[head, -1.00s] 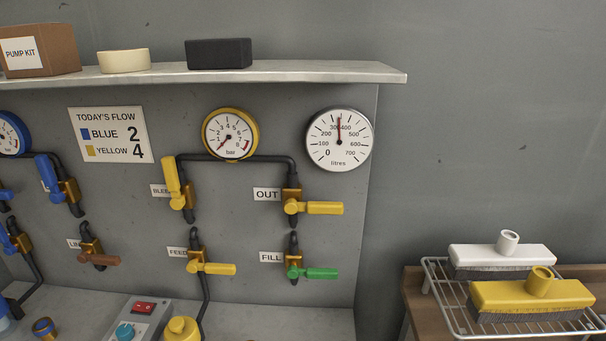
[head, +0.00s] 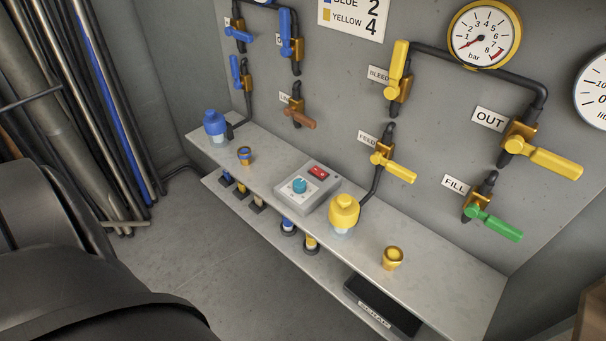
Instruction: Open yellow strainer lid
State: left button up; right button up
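The yellow strainer (head: 344,214) stands upright on the grey bench, with a yellow domed lid (head: 345,203) on a paler, clear-looking lower part. The lid sits on the body. A black pipe runs from behind it up to the FEED valve (head: 381,156), whose yellow handle points right and down. A yellow cup-like fitting (head: 392,258) stands on the bench to the right of the strainer. Neither of my grippers shows in the head view.
A grey control box (head: 308,187) with a red switch and blue knob stands left of the strainer. A blue strainer (head: 215,126) and blue fitting (head: 245,155) are farther left. Several fittings and a black tray (head: 383,304) sit on the lower shelf (head: 262,232).

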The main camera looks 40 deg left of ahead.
aim_at(343, 210)
jog(key=i+j+u, duration=0.1)
jog(key=u, duration=0.75)
